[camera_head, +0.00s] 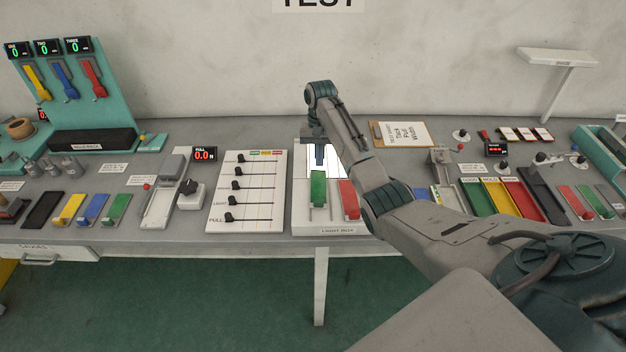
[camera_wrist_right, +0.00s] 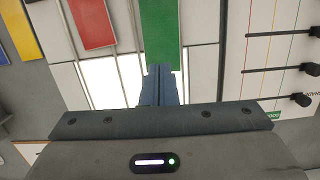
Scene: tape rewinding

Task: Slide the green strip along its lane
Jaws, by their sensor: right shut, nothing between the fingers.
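The green strip (camera_head: 318,188) lies in the left lane of the light box (camera_head: 330,231), its length running front to back. It also shows in the right wrist view (camera_wrist_right: 160,30). The red strip (camera_head: 349,199) lies in the lane to its right, and shows in the wrist view too (camera_wrist_right: 91,22). My right gripper (camera_head: 319,163) points down over the light box at the far end of the green strip. In the wrist view its closed fingertips (camera_wrist_right: 159,70) overlap that end; I cannot tell whether they touch it. Nothing is between them. My left gripper is out of view.
The lit white panel (camera_head: 325,170) lies behind the strips. A white slider board (camera_head: 247,215) stands close on the left. A clipboard (camera_head: 403,134) lies at the back right, and colored trays (camera_head: 500,196) stand further right. My right arm crosses above the bench.

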